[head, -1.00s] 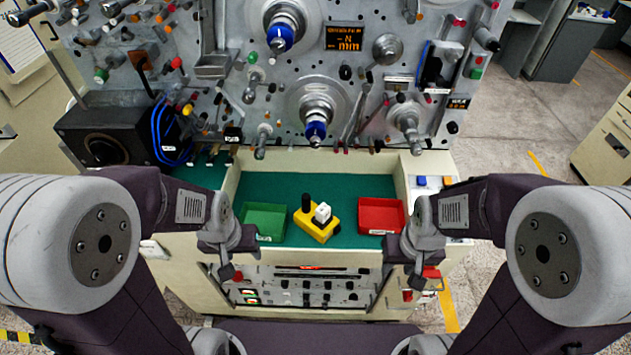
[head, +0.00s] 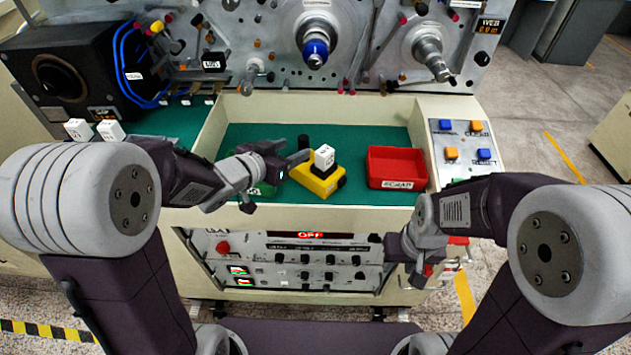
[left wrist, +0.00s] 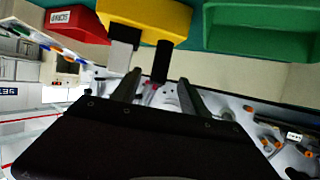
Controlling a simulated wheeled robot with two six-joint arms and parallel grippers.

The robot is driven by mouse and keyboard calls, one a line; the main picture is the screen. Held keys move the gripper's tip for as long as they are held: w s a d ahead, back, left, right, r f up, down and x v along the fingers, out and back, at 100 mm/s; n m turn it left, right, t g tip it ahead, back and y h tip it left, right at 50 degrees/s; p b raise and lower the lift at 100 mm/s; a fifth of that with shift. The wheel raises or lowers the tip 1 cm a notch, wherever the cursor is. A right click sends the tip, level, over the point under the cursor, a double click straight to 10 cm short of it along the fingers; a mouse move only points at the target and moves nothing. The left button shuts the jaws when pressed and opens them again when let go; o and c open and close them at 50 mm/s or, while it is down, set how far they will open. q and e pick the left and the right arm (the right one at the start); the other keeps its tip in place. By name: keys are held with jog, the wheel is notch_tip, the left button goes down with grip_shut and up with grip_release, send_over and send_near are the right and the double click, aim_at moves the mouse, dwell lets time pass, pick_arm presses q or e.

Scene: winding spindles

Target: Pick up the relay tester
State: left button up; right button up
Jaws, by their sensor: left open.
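What I take to be the relay tester (head: 316,181) is a yellow block with an upright black post and a white cube on a black socket. It sits on the green bench surface between the green and red trays. In the left wrist view the tester (left wrist: 150,16) is at the top, its black post in line with the gap between my fingers. My left gripper (head: 292,163) is open and empty, just left of the tester, with a gap to the post. My right gripper (head: 405,270) hangs low before the bench front; its jaws are unclear.
The red tray (head: 397,168) stands right of the tester. The green tray (head: 262,189) is mostly hidden under my left gripper. Two white cubes (head: 110,131) are at the left. Machine spindles (head: 314,52) rise behind; a button panel (head: 465,145) is at the right.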

pick_arm(q)
jog(key=b+x, duration=0.1)
jog(key=x, duration=0.8)
jog(key=shift+w, duration=0.15)
jog(key=shift+r, duration=0.1)
jog(key=shift+c, duration=0.9)
grip_shut()
